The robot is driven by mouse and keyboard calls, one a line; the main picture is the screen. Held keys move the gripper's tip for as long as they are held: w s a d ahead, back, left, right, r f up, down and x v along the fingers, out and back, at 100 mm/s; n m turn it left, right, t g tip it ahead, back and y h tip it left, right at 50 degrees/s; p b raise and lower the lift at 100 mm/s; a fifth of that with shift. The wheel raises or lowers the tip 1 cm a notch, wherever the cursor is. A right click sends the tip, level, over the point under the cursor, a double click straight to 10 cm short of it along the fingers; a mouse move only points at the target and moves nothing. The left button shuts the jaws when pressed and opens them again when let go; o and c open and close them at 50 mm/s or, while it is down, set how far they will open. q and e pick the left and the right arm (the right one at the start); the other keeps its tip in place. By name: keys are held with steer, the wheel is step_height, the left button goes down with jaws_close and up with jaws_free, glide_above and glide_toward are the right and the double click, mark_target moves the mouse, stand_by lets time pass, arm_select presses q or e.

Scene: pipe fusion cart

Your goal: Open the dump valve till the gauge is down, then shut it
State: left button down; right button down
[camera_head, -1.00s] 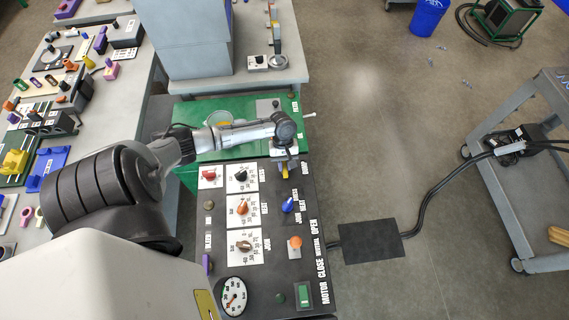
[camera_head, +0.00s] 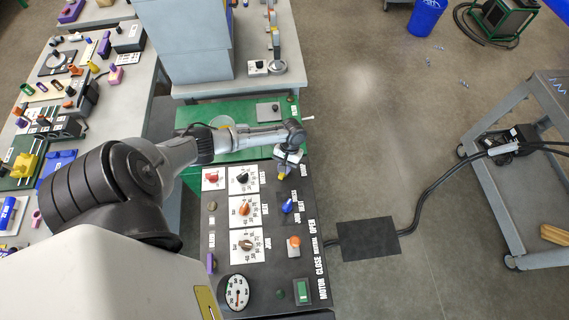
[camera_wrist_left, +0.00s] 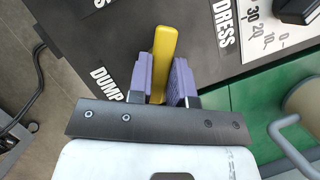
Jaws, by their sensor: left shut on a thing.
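The dump valve's yellow lever (camera_wrist_left: 164,48) stands between the purple finger pads of my left gripper (camera_wrist_left: 163,82) in the left wrist view. The gripper is shut on it, and the word DUMP is printed on the panel beside it. In the head view the left gripper (camera_head: 286,166) is at the far right corner of the black control panel, with a bit of the yellow lever (camera_head: 282,174) showing below it. The round white gauge (camera_head: 237,292) is at the panel's near left; its needle is too small to read surely. My right gripper is not in view.
The black panel (camera_head: 276,244) carries several knobs, including a blue one (camera_head: 287,206) and an orange one (camera_head: 294,241). A green surface (camera_head: 197,116) lies behind it. A grey cart (camera_head: 532,205) stands at right, with cables crossing the floor.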

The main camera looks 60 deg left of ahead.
arm_select(q)
steer(key=m+y+p, duration=0.1)
steer(key=m, duration=0.1)
steer(key=m+g+y+p, duration=0.1)
steer(key=m, duration=0.2)
steer(key=shift+w+d+r+m+p, duration=0.1)
steer(key=shift+d+r+m+p, duration=0.1)
steer(key=shift+m+p, duration=0.1)
steer(key=m+y+p, duration=0.1)
steer(key=m, duration=0.2)
steer(key=shift+d+f+m+p, duration=0.1)
steer(key=shift+f+m+p, duration=0.05)
steer(key=shift+m+p, duration=0.2)
steer(key=shift+m+y, duration=0.35)
steer(key=shift+y, duration=0.05)
steer(key=c, duration=1)
jaws_free()
steer(key=shift+c, duration=0.2)
